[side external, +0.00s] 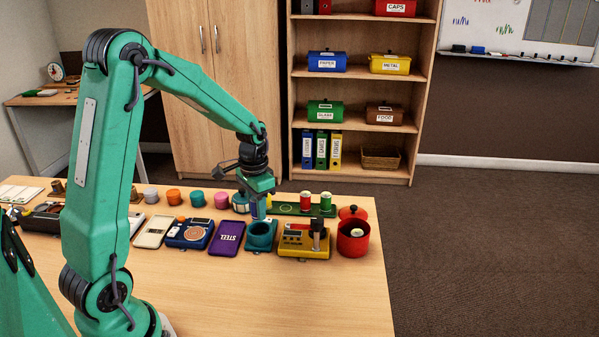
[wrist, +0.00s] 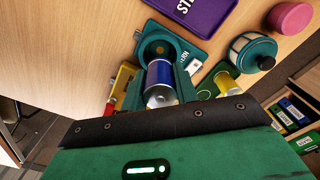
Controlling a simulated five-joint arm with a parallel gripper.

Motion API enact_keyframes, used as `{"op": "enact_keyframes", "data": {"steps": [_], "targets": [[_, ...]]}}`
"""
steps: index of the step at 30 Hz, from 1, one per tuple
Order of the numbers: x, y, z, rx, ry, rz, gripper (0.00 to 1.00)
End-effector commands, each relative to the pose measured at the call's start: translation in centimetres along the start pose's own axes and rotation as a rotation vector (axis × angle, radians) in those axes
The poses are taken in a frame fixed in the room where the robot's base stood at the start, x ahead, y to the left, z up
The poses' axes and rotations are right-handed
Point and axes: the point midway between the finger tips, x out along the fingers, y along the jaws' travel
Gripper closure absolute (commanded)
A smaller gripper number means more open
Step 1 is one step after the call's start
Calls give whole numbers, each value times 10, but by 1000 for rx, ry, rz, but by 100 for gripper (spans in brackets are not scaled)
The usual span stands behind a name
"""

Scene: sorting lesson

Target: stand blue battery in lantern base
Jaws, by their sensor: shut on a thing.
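The blue battery (wrist: 159,76), with a silver end, is between the fingers of my gripper (wrist: 162,88) in the wrist view. My gripper (side external: 260,207) is shut on it and points down over the lantern base (side external: 261,243) in the side view. The lantern base is a teal block with a round opening; in the wrist view the base (wrist: 146,44) shows just beyond the battery. The battery looks upright, with its lower end at or just above the opening; I cannot tell whether it is inside. My fingers hide much of the battery in the side view.
A purple STEEL case (side external: 227,239) lies left of the base. A yellow device (side external: 303,240) and a red pot (side external: 352,238) stand to its right. A green rack (side external: 291,209) with spools stands behind. The front of the table is clear.

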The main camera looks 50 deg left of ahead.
Motion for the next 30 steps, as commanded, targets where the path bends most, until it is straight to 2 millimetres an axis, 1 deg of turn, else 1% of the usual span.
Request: {"op": "enact_keyframes", "data": {"steps": [5,11,24,30], "targets": [[2,0,0,0,0,0,96],[10,0,0,0,-2,1,96],[43,0,0,0,-3,1,96],[55,0,0,0,-1,0,96]]}}
